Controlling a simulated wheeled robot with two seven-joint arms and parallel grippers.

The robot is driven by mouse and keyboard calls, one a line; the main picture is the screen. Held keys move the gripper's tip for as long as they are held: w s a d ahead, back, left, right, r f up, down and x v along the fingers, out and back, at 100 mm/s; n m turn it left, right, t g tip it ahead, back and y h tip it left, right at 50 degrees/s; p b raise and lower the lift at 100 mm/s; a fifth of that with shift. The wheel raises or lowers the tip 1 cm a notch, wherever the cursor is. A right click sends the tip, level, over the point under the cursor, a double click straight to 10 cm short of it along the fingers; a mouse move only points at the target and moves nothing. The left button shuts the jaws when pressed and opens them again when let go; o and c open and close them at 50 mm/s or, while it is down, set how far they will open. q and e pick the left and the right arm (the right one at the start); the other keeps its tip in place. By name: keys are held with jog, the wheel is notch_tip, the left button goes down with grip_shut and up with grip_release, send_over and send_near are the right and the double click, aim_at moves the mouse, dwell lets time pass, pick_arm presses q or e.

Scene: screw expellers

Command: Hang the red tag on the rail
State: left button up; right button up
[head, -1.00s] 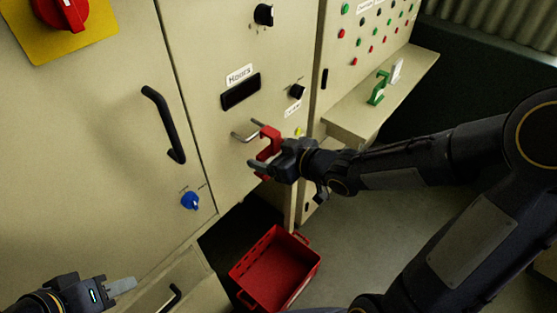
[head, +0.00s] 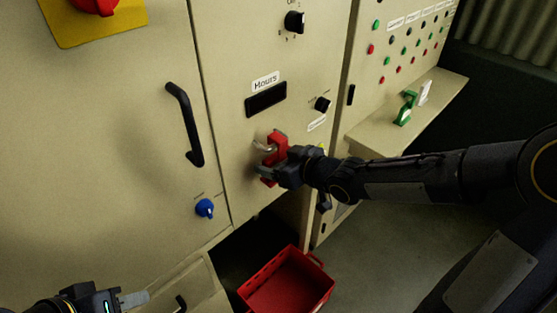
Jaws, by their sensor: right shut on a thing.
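The red tag (head: 278,146) is in my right gripper (head: 268,174), upright against the pale cabinet front. My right gripper is shut on it, with the arm coming in from the right. The rail is a short metal bar (head: 263,147) on the cabinet below the "Hours" display. The tag overlaps the rail's right part in the head view. I cannot tell whether the tag's hook is over the bar or only in front of it. My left gripper (head: 134,298) is at the bottom left, away from the tag; its finger gap is not clear.
A black door handle (head: 186,125) and a blue knob (head: 204,208) are left of the rail. A black knob (head: 322,104) is to its right. A green padlock-like item (head: 405,108) stands on the shelf (head: 375,138). A red bin (head: 290,283) sits below.

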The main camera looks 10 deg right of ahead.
jog(key=o, duration=1)
jog(key=shift+o, duration=0.2)
jog(key=shift+s+d+r+p, duration=0.25)
jog(key=shift+d+p, duration=0.05)
jog(key=s+d+r+m+g+h+p, duration=0.25)
jog(key=s+d+m+h, duration=0.4)
jog(key=s+d, duration=0.75)
jog(key=s+a+m+g+y, duration=0.2)
jog(key=s+a+g+y, duration=0.1)
jog(key=s, duration=1)
jog(key=shift+a+p, duration=0.35)
jog(key=shift+a, duration=0.3)
